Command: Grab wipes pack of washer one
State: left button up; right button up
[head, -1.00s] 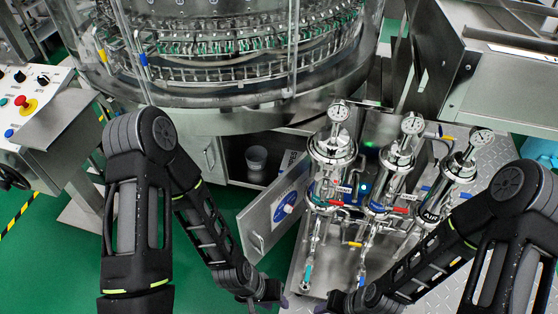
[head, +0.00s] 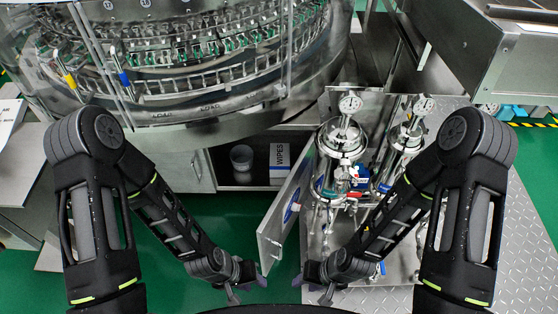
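The wipes pack (head: 280,160) is a pale pack marked "WIPES". It stands inside the open lower cabinet (head: 228,182) of the washer, at the right side of the compartment. The cabinet door (head: 283,215) is swung open toward me. My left gripper (head: 245,284) is low in front of the cabinet, left of the door and well short of the pack. My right gripper (head: 312,284) is low and right of the door. Both are apart from the pack. Their fingers are small and partly hidden, so I cannot tell their opening.
The glass-walled rotary washer (head: 180,60) is above. Steel filter housings with gauges (head: 343,140) stand right of the door. Green floor (head: 215,218) is clear before the cabinet.

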aim_at(280, 160)
jog(key=z, duration=2.1)
jog(key=k+j, duration=0.3)
jog(key=j, duration=0.15)
jog(key=k+j, duration=0.3)
jog(key=j, duration=0.15)
jog(key=k+j, duration=0.3)
jog(key=j, duration=0.15)
jog(key=i+j, duration=0.35)
jog(key=j, duration=0.1)
